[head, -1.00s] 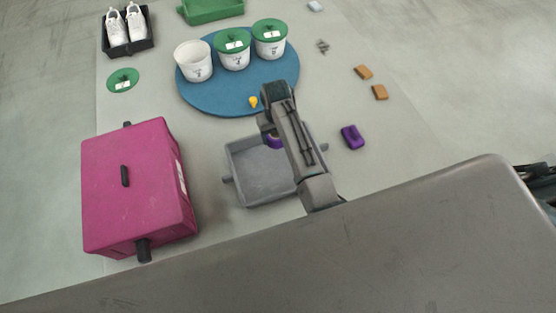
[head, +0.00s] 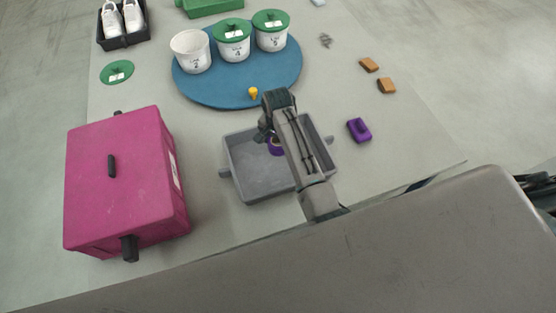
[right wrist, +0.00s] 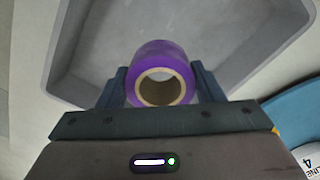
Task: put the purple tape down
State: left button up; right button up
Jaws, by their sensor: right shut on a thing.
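The purple tape (right wrist: 160,62) is a roll with a tan core. In the right wrist view it sits between the two fingers of my right gripper (right wrist: 160,88), which is shut on it. In the head view the tape (head: 274,147) shows as a small purple patch beside my right gripper (head: 268,137), partly hidden by the arm. Both appear over the grey tray (head: 243,183), whose empty floor and walls (right wrist: 65,45) also show behind the tape in the right wrist view. I cannot tell the tape's height above the floor. My left gripper is not in view.
A magenta box (head: 120,185) stands left of the tray. A blue round mat (head: 215,97) behind it bears white tubs (head: 190,52) and a small yellow thing (head: 253,93). A purple block (head: 359,130) and orange-brown blocks (head: 387,86) lie to the right.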

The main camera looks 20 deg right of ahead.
notch_tip(320, 180, down, 9)
jog(key=shift+p, duration=0.3)
jog(key=shift+f, duration=0.1)
jog(key=o, duration=1)
notch_tip(320, 180, up, 12)
jog(key=shift+r, duration=0.15)
